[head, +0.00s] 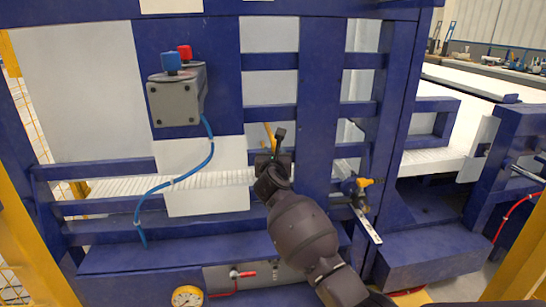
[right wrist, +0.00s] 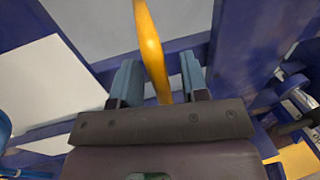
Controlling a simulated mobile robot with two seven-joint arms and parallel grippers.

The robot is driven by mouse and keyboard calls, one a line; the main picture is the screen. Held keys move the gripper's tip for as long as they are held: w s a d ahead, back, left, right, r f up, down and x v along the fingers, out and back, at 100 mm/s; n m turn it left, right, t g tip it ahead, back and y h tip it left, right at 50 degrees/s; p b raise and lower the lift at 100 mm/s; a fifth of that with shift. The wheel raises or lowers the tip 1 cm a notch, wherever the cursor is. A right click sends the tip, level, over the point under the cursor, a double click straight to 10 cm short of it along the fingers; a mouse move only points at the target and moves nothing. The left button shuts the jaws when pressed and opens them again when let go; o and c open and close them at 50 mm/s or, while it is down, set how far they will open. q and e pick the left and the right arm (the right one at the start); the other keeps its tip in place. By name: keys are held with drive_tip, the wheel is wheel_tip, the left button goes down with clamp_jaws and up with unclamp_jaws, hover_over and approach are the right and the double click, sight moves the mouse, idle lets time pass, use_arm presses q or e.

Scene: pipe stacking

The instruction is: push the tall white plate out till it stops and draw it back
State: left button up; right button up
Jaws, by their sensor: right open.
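A tall white plate (head: 268,85) stands upright behind the blue frame bars, in the middle of the head view. It fills the upper background as a pale grey surface in the right wrist view (right wrist: 185,20). A yellow bar (right wrist: 150,45) runs in front of that surface and down between the fingers of my right gripper (right wrist: 160,75). The fingers are apart, one on each side of the bar. In the head view my right gripper (head: 271,160) is at the frame's opening, its fingertips mostly hidden by its own body. My left gripper is out of view.
Blue uprights and crossbars (head: 318,90) stand close to my right arm. A grey button box (head: 176,97) with a blue hose (head: 211,150) is at the left. A yellow-handled valve (head: 362,183) is right of the gripper. A gauge (head: 187,297) sits below.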

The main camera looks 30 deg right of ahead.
drive_tip(key=shift+r, duration=0.1)
clamp_jaws()
use_arm(q)
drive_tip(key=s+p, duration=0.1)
drive_tip(key=p, duration=0.2)
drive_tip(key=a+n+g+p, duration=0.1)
drive_tip(key=p, duration=0.1)
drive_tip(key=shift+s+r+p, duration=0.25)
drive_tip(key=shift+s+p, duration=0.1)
drive_tip(key=shift+p, duration=0.05)
use_arm(e)
drive_tip(key=s+d+v, duration=0.1)
drive_tip(key=v, duration=0.9)
drive_tip(key=shift+d+f, duration=0.3)
drive_tip(key=shift+d, duration=0.05)
